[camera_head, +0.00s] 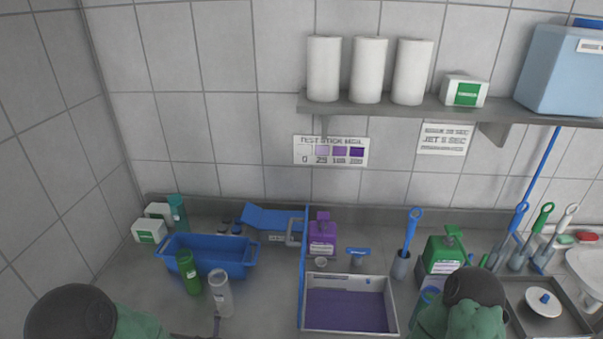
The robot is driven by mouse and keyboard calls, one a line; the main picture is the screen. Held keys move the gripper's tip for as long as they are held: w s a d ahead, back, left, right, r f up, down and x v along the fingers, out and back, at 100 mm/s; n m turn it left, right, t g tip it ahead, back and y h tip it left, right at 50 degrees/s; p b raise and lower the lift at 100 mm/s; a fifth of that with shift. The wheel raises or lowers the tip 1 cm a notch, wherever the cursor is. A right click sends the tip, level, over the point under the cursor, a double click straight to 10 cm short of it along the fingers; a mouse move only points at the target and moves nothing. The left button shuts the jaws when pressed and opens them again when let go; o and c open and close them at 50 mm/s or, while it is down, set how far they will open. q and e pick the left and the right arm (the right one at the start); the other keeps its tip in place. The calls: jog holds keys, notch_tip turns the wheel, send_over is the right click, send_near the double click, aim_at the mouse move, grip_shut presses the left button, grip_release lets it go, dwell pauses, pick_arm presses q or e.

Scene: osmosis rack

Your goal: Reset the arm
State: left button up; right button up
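Parts of my two arms show at the bottom edge. A dark rounded cap with green casing on my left arm is at the lower left. A similar dark cap and green casing on my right arm is at the lower right, in front of the counter. Neither gripper's fingers show. The steel counter holds a blue tub (209,263), a green bottle (188,272), a clear bottle (221,294) and a tray with a purple bottom (347,327). A purple bottle (322,236) stands behind the tray.
A green jug (441,255) stands right of the tray, partly behind my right arm. Brushes in holders (401,265) stand nearby. A wall shelf (440,107) carries paper rolls (367,70) and a light blue tank (562,72). A sink (588,264) is at far right.

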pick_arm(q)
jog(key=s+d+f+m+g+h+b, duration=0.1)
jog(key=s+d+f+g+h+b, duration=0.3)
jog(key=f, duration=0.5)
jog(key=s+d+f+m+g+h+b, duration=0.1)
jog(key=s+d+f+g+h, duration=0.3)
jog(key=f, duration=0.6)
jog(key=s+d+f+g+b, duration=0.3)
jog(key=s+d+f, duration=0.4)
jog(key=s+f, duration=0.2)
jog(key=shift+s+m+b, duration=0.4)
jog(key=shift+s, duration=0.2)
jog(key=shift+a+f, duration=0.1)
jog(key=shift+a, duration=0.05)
